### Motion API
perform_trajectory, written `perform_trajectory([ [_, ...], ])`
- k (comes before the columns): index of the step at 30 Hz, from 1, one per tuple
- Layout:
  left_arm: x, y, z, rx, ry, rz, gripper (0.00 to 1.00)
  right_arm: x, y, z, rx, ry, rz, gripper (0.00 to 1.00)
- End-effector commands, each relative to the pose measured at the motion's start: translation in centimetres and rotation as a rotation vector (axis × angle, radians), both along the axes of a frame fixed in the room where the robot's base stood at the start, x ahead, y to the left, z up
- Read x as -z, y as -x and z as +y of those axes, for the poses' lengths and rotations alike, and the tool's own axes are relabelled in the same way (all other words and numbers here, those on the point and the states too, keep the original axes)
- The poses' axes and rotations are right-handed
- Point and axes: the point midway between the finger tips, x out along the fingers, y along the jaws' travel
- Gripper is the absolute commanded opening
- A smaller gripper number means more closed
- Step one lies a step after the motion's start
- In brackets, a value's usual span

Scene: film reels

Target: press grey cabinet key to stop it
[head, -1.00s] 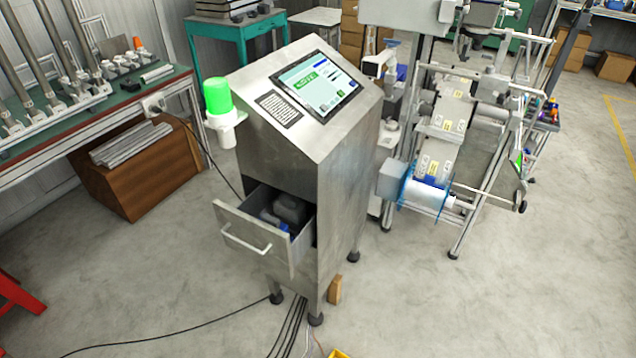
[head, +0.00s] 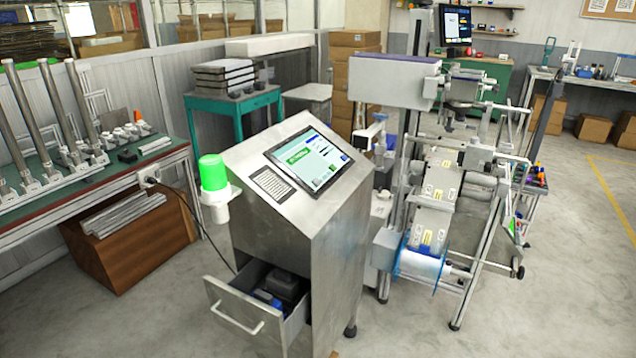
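A grey metal cabinet (head: 335,225) stands in the middle of the head view, with a sloped top. On the slope are a lit touchscreen (head: 308,160) and, to its left, a small dark keypad or label panel (head: 272,185), whose single keys are too small to make out. A green lamp (head: 213,172) glows on the cabinet's left side. A drawer (head: 237,318) low on the front is pulled open, with dark and blue items inside. Neither of my grippers is in view.
A film-reel machine (head: 437,190) with a blue-rimmed spool (head: 421,266) stands right of the cabinet. A workbench (head: 120,185) with metal tubes is at left, with a brown box (head: 130,240) below. Grey floor (head: 555,280) is clear at right.

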Motion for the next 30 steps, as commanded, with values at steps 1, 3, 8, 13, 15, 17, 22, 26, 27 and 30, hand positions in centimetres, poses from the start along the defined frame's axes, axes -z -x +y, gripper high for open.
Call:
perform_trajectory([
  [1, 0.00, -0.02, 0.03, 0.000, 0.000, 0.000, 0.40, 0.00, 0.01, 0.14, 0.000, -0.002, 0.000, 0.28],
  [3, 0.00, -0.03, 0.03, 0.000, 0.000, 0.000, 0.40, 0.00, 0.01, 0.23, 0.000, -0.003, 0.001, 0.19],
  [8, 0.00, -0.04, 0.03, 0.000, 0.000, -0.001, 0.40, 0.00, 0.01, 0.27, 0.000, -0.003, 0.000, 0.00],
  [13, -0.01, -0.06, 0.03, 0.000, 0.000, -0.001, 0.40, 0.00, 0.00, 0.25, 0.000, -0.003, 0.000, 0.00],
  [15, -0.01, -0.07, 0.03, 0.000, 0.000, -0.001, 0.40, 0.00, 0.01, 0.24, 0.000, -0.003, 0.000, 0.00],
  [17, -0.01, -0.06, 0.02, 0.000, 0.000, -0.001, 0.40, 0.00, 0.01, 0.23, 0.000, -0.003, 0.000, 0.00],
  [22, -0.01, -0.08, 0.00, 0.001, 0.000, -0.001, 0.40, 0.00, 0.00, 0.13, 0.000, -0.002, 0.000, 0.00],
  [26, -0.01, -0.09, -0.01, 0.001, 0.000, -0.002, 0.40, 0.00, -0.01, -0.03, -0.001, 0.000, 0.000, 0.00],
  [27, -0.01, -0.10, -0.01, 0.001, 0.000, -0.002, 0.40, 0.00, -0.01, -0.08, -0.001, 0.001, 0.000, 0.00],
  [30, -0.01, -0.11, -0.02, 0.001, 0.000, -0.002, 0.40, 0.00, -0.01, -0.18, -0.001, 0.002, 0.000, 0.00],
])
